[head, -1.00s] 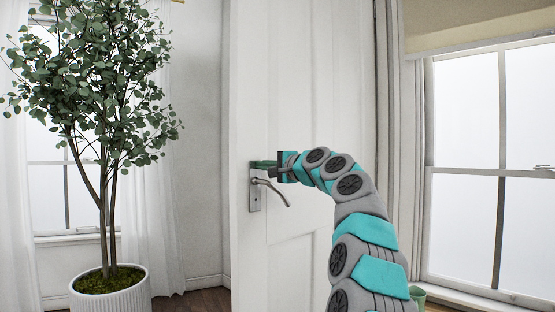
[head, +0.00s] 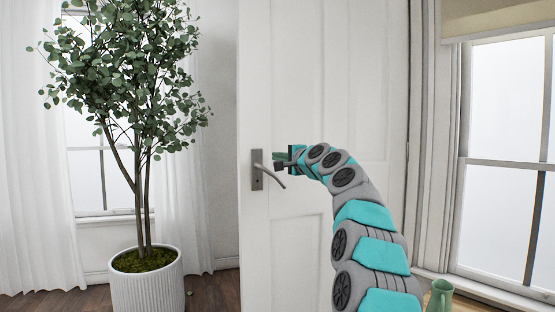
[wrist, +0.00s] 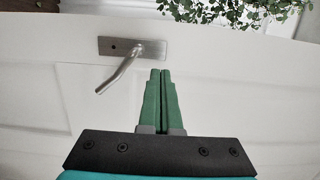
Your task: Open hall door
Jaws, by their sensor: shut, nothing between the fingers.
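The white hall door (head: 300,95) stands open at an angle in the head view, with a gap at its left edge where the room beyond shows. Its metal lever handle (head: 268,170) is near that edge, and the lever slants down to the right. The handle also shows at the top of the wrist view (wrist: 122,70). My gripper (head: 280,157) is shut and empty, just right of the handle plate and near the lever. In the wrist view its green fingers (wrist: 160,78) are together, to the right of the lever, apart from it in the picture.
A potted tree (head: 147,280) stands left of the door on a dark wood floor (head: 210,290). White curtains (head: 30,150) and a window are behind it. At right are another window (head: 500,190) and a green jug (head: 440,295).

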